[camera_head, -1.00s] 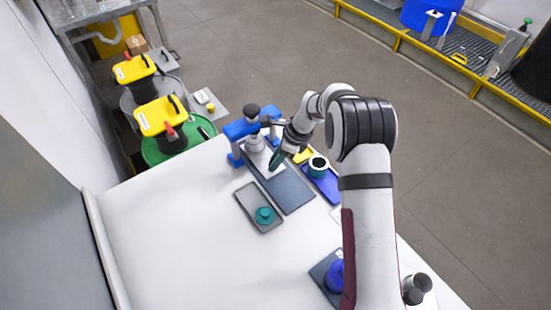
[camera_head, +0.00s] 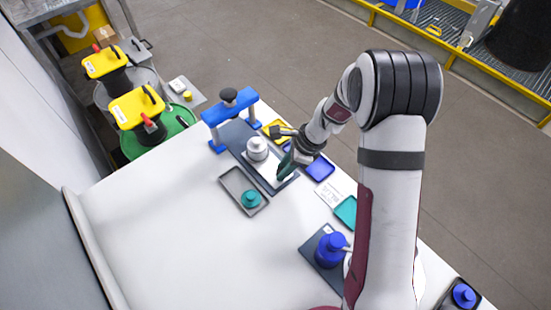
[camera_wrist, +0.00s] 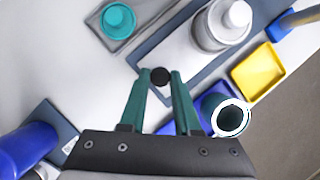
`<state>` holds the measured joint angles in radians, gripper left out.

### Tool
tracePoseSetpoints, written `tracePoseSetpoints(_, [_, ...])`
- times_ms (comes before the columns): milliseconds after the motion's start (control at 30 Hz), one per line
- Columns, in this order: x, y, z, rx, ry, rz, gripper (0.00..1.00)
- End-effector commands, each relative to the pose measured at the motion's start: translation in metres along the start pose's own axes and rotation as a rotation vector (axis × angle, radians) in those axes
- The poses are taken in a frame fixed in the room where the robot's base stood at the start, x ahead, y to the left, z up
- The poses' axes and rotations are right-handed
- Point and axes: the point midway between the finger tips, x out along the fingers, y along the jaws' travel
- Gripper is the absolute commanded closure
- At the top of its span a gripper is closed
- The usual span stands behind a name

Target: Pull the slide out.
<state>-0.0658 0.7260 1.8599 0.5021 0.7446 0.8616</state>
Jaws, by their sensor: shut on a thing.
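The slide is a pale plate (camera_head: 266,172) on a dark base under a blue press frame (camera_head: 230,106). A silver-white cylinder (camera_head: 257,149) stands upright on the slide, out in front of the press frame; it also shows in the wrist view (camera_wrist: 220,24). The slide plate (camera_wrist: 183,62) has a round black knob (camera_wrist: 160,77) at its near end. My gripper (camera_wrist: 160,82), with dark green fingers, is shut on this knob, one finger on each side. In the head view my gripper (camera_head: 285,168) is at the slide's near end and hides the knob.
A grey tray with a teal knobbed piece (camera_head: 251,199) lies left of the slide. A yellow tray (camera_wrist: 258,70), a blue tray (camera_head: 320,168) and a dark green cup with a white rim (camera_wrist: 228,116) lie right. A blue cylinder (camera_head: 331,250) stands nearer. The table's left is clear.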

Motion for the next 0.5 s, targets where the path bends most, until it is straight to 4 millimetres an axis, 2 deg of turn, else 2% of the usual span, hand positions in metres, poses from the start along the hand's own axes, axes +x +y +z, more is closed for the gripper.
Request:
tracePoseSetpoints(233, [0.0009, 0.0047, -0.0028, 0.002, 0.003, 0.012, 1.0])
tracePoseSetpoints(267, [0.001, 0.0049, -0.0029, 0.003, 0.003, 0.013, 0.65])
tracePoseSetpoints(400, [0.0011, 0.0044, -0.0026, 0.003, 0.002, 0.012, 0.4])
tracePoseSetpoints(500, [0.001, 0.0038, -0.0023, 0.002, 0.002, 0.01, 0.39])
